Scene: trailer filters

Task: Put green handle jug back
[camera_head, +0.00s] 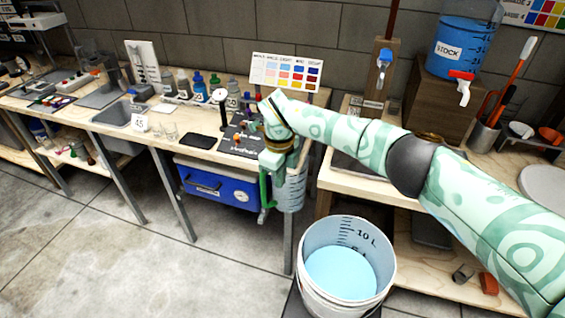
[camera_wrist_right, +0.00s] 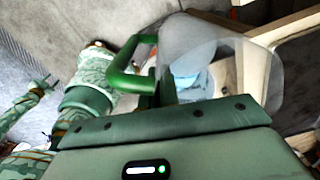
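The green-handled jug (camera_head: 291,192) is a clear measuring jug with a green handle (camera_head: 265,190). It hangs in the air in front of the bench edge, beyond the white bucket. My right gripper (camera_head: 277,168) is at the handle and appears shut on it. In the right wrist view the clear jug body (camera_wrist_right: 215,55) and the green handle (camera_wrist_right: 137,65) are just beyond the gripper; the fingertips are mostly hidden. My left gripper (camera_wrist_right: 40,85) shows small at the left of the wrist view; its opening is unclear.
A white bucket (camera_head: 316,293) with pale blue liquid stands below the jug. The left bench (camera_head: 105,118) holds bottles, cups and a color chart (camera_head: 286,72). A blue stock tank (camera_head: 462,45) stands on a wooden box at right. A blue cooler (camera_head: 218,186) is under the bench.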

